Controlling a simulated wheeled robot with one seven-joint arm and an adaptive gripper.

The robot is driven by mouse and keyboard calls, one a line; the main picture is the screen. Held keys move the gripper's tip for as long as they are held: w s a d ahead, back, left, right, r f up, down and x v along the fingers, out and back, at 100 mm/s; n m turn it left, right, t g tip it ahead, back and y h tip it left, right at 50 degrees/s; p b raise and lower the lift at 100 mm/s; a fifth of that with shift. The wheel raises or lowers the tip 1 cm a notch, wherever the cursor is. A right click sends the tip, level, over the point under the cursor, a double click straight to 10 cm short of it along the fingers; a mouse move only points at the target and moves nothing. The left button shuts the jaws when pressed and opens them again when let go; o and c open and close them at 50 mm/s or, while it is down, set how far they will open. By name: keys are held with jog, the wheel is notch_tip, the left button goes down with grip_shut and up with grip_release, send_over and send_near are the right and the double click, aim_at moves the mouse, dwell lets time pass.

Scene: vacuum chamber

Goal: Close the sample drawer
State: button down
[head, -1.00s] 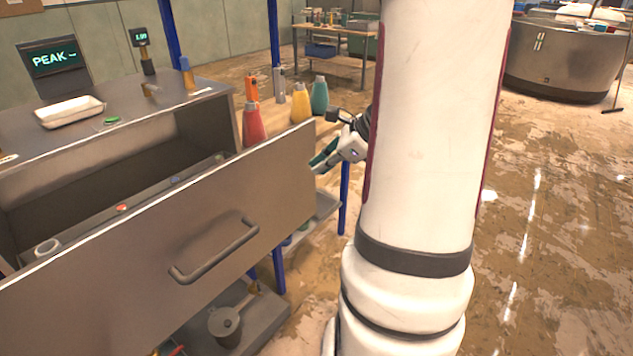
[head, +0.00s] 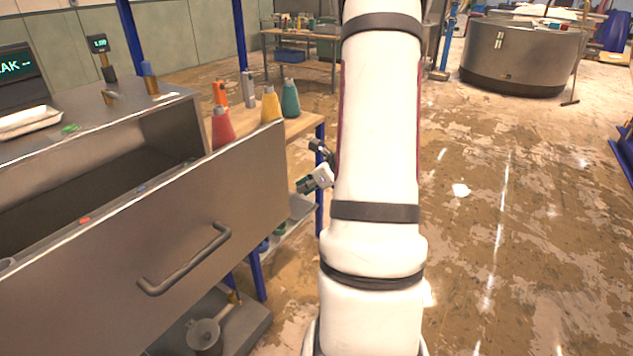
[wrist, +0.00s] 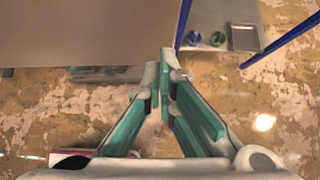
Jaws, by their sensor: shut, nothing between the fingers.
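The sample drawer (head: 120,245) is pulled out from its grey metal cabinet (head: 165,125), and its inside shows from above. Its broad front panel carries a bar handle (head: 185,262). My gripper (head: 303,186) is just right of the panel's right end in the head view, partly hidden by my arm. In the wrist view my gripper (wrist: 167,65) has its teal-lined fingers together at the tips, with nothing between them. The drawer panel (wrist: 90,35) fills the upper left there. I cannot tell whether the fingertips touch it.
Red (head: 222,130), yellow (head: 270,105) and teal (head: 290,100) bottles stand on a wooden bench behind the drawer. A pot (head: 205,335) sits on a low shelf below the drawer. The floor to the right is open, up to a large round vessel (head: 520,55).

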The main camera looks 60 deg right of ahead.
jog(key=shift+w+r, duration=0.2)
jog(key=shift+w, duration=1.45)
